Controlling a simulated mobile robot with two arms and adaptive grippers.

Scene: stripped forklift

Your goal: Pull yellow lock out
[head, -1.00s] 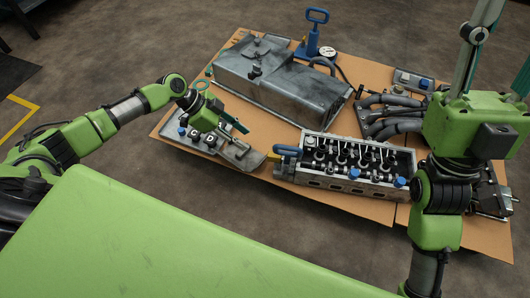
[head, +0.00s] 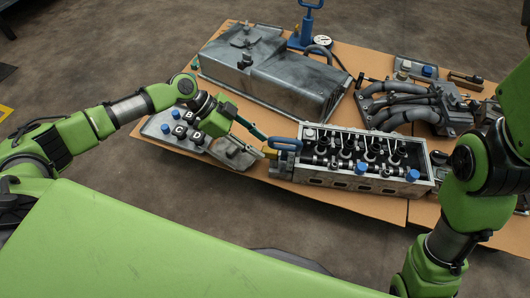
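The small yellow lock (head: 269,152) sits at the left end of the metal engine block (head: 362,181), beside a blue handle (head: 286,144). My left gripper (head: 258,138) reaches in from the left, its thin dark teal fingers pointing down and right with their tips close to the lock. I cannot tell whether the tips touch it or how far apart they are. My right arm stands at the right edge, and its gripper is outside the picture.
A large grey metal tank (head: 270,75) lies behind. A plate with blue caps (head: 180,130) lies under my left wrist. Grey manifold pipes (head: 405,105) are at the back right. All rest on a brown board (head: 340,208), which has bare room along its front.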

